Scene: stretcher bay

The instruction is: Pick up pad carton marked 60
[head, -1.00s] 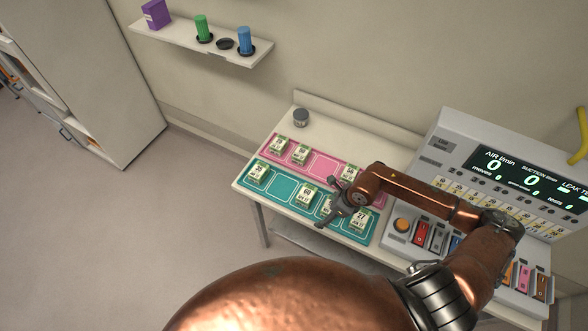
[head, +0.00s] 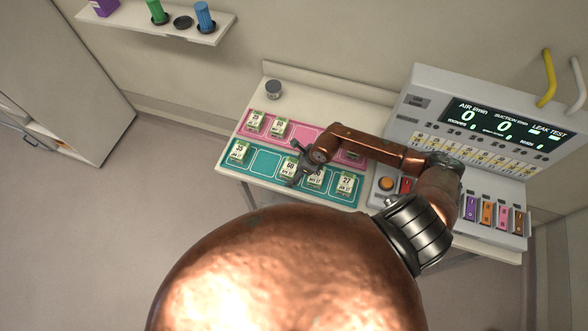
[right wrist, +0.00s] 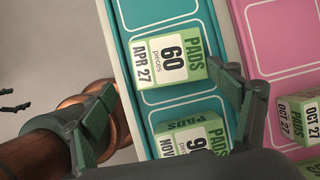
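The pad carton marked 60 (head: 288,169) lies on the teal mat (head: 265,163), between an empty outlined slot and another carton. In the right wrist view this carton (right wrist: 168,60) shows its white label, with "60" and "APR 27", and its green side. My right gripper (head: 301,163) is open and close beside the carton, partly over its right edge. In the right wrist view the fingers of this gripper (right wrist: 168,88) stand wide apart, with nothing between them gripped. Two dark fingertips, apparently my left gripper (right wrist: 14,99), show small and apart at the left edge.
A neighbouring carton (right wrist: 190,136) sits close to the 60 carton. Cartons marked 35 (head: 238,151) and 27 (head: 345,184) share the teal mat. More cartons stand on the pink mat (head: 303,133) behind.

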